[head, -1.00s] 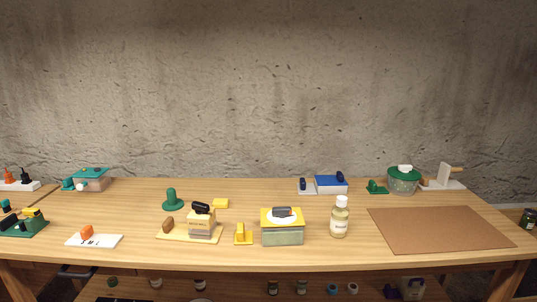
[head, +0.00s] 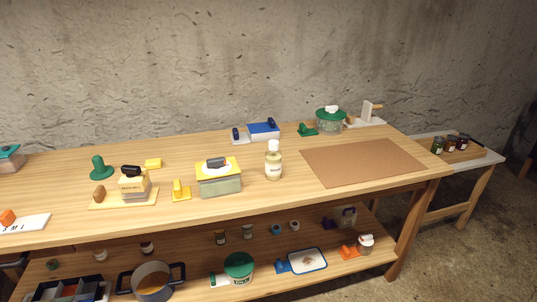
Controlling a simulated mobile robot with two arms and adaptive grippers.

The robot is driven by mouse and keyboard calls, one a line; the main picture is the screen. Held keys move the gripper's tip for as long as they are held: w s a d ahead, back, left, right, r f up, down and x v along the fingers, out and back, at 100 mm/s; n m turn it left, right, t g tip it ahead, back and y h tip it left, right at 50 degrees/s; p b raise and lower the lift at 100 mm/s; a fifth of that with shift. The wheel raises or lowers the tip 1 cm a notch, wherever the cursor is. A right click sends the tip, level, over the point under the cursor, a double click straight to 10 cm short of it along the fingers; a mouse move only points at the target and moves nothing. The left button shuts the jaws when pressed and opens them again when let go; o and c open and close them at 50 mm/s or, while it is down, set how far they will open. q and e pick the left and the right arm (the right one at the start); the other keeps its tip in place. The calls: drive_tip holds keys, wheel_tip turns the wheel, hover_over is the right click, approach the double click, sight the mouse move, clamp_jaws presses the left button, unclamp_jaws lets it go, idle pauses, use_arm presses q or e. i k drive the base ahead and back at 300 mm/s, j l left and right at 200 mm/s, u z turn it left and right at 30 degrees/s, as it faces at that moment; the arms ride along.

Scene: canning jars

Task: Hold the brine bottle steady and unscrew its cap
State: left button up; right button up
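The brine bottle (head: 273,164) stands upright on the wooden table, near its front edge. It is a clear bottle with pale yellow contents and a light label. Its white cap (head: 274,146) sits on top. Nothing touches the bottle. Neither of my grippers shows in the head view.
A box with a yellow lid (head: 219,179) stands just left of the bottle. A brown mat (head: 360,161) lies to its right, bare. A green-lidded pot (head: 329,120) stands behind. The lower shelf (head: 200,271) holds a pot and several small items. A side table (head: 480,160) carries jars.

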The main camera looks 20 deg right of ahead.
sight(273, 159)
drive_tip(key=i+l+u, duration=0.1)
drive_tip(key=l, duration=0.2)
drive_tip(key=i+l, duration=0.2)
drive_tip(key=l, duration=0.15)
drive_tip(key=i+l+u, duration=0.15)
drive_tip(key=l, duration=0.15)
drive_tip(key=i+l, duration=0.15)
drive_tip(key=l, duration=0.2)
drive_tip(key=i+l+u, duration=0.15)
drive_tip(key=l, duration=0.2)
